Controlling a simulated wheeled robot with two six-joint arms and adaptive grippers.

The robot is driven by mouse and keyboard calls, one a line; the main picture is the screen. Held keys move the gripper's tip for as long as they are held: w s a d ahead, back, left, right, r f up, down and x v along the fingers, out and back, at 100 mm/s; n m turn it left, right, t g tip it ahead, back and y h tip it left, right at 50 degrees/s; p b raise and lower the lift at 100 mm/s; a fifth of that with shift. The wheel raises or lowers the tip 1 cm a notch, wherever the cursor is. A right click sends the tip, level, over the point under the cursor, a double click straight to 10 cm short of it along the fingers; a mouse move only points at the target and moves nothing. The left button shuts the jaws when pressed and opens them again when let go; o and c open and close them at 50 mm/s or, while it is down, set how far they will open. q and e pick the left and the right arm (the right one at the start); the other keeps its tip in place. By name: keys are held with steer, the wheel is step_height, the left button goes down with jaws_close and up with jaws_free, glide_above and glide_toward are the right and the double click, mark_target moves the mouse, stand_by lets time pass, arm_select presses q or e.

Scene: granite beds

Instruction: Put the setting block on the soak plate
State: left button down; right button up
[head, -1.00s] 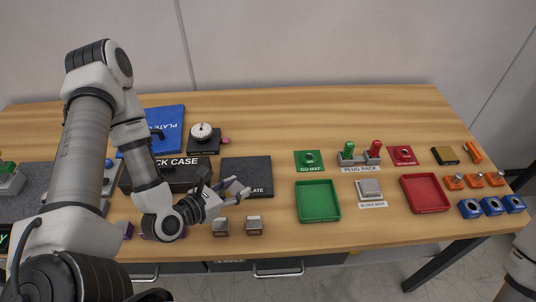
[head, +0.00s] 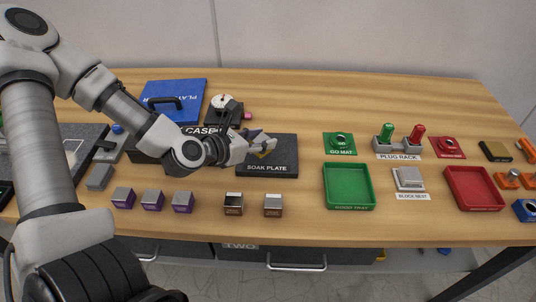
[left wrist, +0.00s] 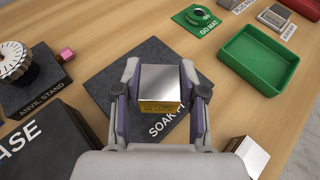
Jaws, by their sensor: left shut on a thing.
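The setting block (left wrist: 160,88), a silver-topped block with a yellow lower front face, sits between the fingers of my left gripper (left wrist: 160,90). In the head view the left gripper (head: 263,146) is shut on it, and only a bit of yellow (head: 267,153) shows between the fingers. The soak plate (head: 280,162) is a dark grey slab with white lettering; it also shows in the left wrist view (left wrist: 105,85). The gripper and block are over the plate. I cannot tell whether the block touches it. My right gripper is out of view.
A black case (head: 150,152) and an anvil stand (head: 222,112) lie left of the plate. Two silver-topped blocks (head: 234,204) (head: 273,205) and several purple ones stand in front. A green tray (head: 348,186), block nest (head: 408,179) and red tray (head: 472,188) lie right.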

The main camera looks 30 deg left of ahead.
mark_target(268, 137)
arm_select(q)
steer(key=w+b, duration=0.1)
steer(key=b, duration=0.1)
steer(key=w+f+b, duration=0.1)
steer(key=b, duration=0.1)
steer(key=shift+a+f, duration=0.2)
steer(key=shift+a, duration=0.1)
steer(key=w, duration=0.2)
steer(key=r, duration=0.1)
steer(key=shift+w+a, duration=0.35)
steer(key=shift+w, duration=0.05)
steer(key=shift+w+a+f, duration=0.1)
steer(key=shift+w+f, duration=0.05)
steer(key=shift+f, duration=0.75)
steer(key=shift+w+f, duration=0.1)
steer(key=shift+f, duration=0.85)
steer(key=c, duration=0.7)
jaws_free()
steer(key=shift+o, duration=0.2)
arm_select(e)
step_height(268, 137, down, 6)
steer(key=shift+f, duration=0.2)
